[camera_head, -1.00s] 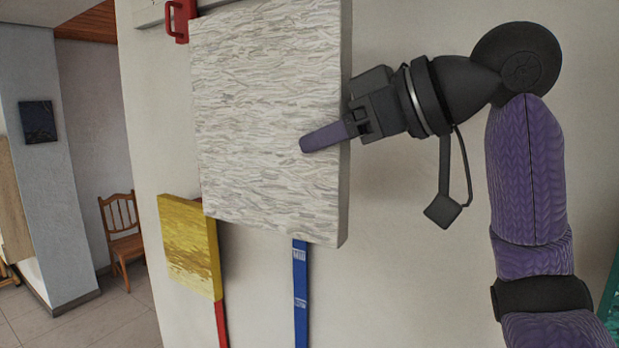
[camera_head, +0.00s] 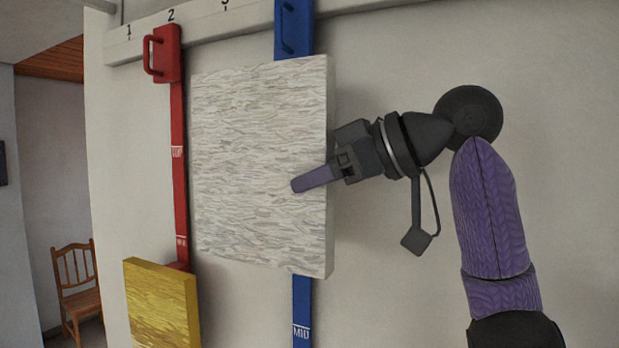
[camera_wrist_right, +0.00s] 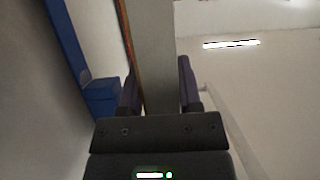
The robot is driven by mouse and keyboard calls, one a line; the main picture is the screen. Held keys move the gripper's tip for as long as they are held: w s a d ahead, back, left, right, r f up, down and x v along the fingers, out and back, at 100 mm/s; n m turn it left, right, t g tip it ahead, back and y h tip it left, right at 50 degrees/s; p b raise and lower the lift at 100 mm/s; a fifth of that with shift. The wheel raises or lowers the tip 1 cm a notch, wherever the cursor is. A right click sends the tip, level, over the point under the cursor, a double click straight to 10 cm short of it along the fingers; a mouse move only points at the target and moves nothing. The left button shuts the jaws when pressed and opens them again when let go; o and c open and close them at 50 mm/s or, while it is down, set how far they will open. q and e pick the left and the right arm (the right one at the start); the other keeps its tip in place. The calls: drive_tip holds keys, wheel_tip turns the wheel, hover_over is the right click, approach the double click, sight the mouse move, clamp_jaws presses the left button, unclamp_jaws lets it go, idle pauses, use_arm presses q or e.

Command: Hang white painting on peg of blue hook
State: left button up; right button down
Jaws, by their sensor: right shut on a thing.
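The white painting (camera_head: 260,165) is a thick, textured canvas held upright in front of the wall, covering the middle of the blue hook (camera_head: 302,310). The blue hook's strip shows above and below it, with a handle at its top. My right gripper (camera_head: 318,178) is shut on the painting's right edge, one finger across the front. In the right wrist view the painting's pale side (camera_wrist_right: 157,50) lies between both fingers. There the blue peg (camera_wrist_right: 103,98) sticks out from its strip behind the painting, close to the left finger; I cannot tell whether it touches the painting. My left gripper is out of view.
A red hook (camera_head: 179,120) hangs to the left from the numbered rail (camera_head: 205,18), with a yellow painting (camera_head: 160,305) at its lower end. A wooden chair (camera_head: 75,285) stands far left. The wall right of the white painting is bare.

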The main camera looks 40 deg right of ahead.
drive_tip(key=w+d+f, duration=0.1)
drive_tip(key=w+d, duration=0.1)
drive_tip(key=d, duration=0.3)
drive_tip(key=shift+w+d+f, duration=0.25)
drive_tip(key=shift+w+d, duration=0.1)
drive_tip(key=shift+w, duration=0.05)
drive_tip(key=shift+f, duration=0.1)
idle(0.8)
drive_tip(key=shift+c, duration=1)
unclamp_jaws()
drive_tip(key=v, duration=1)
